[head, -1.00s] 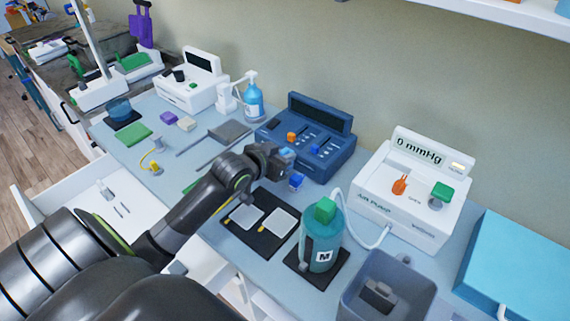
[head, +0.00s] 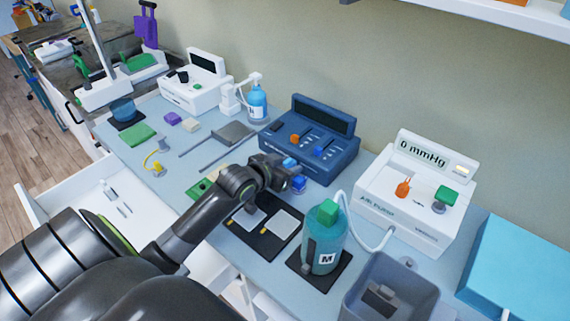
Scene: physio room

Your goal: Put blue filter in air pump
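The air pump (head: 400,212) is the white unit at the right, with a "0 mmHg" display, an orange lever and a green-topped part on its front. A small blue piece (head: 298,185), which looks like the blue filter, sits on the blue-grey table in front of the dark blue unit. My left gripper (head: 286,174) hangs right at this piece, above and just left of it, and points down towards it. A light blue patch shows on top of the gripper. Its fingers are mostly hidden, so I cannot tell its opening. My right gripper is out of view.
A teal bottle (head: 325,240) with a green cap stands on a black mat, with a hose to the pump. A black tray (head: 262,247) with two pale pads lies under my arm. The dark blue unit (head: 310,140) stands behind. A grey bin (head: 392,285) stands front right.

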